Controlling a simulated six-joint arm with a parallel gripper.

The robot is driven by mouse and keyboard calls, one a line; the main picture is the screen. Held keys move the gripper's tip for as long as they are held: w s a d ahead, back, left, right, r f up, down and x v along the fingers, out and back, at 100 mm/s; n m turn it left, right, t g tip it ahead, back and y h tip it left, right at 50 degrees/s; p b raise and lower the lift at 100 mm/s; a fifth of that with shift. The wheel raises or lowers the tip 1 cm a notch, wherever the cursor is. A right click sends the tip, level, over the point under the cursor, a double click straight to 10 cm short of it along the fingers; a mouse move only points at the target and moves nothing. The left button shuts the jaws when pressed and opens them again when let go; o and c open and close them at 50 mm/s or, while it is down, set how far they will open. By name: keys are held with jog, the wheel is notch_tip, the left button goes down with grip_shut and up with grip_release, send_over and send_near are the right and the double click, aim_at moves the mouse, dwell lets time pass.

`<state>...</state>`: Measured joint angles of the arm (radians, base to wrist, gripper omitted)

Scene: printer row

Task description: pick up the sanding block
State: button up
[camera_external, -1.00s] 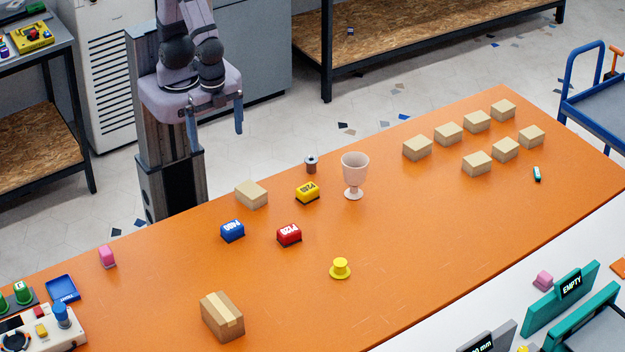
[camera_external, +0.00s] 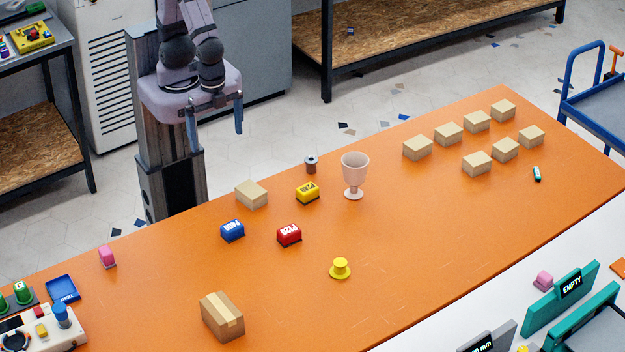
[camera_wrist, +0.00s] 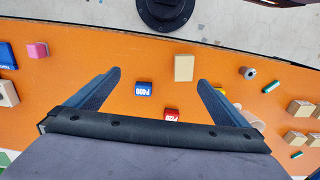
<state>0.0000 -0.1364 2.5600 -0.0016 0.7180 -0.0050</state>
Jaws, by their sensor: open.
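In the wrist view the blue block (camera_wrist: 143,89) lies between my fingers' lines and the red block (camera_wrist: 171,114) is partly cut off by my gripper body. My gripper (camera_external: 215,122) is open and empty, high above the back edge of the table, apart from all blocks.
A plain beige block (camera_external: 251,194) is beside the coloured blocks. A pale goblet (camera_external: 354,173) and a small spool (camera_external: 311,164) stand near the yellow block. A yellow hat-shaped piece (camera_external: 340,268) and a cardboard box (camera_external: 222,316) are nearer the front. Several beige blocks are at right.

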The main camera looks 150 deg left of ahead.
jog(key=c, duration=0.8)
jog(key=n+t+y+b, duration=0.2)
jog(key=t+b, duration=0.4)
jog(key=t, duration=0.4)
send_near(286, 226)
jog(key=w+f, duration=0.3)
jog(key=f, duration=0.1)
jog(key=shift+d, duration=0.3)
jog(key=shift+s+a+f+t, duration=0.1)
jog(key=shift+a+t, duration=0.25)
jog(key=shift+t, duration=0.45)
jog(key=shift+s+a+t+b, duration=0.2)
jog(key=shift+t+b, duration=0.1)
jog(key=shift+t, duration=0.2)
jog(key=shift+r, duration=0.2)
jog(key=shift+w, duration=0.1)
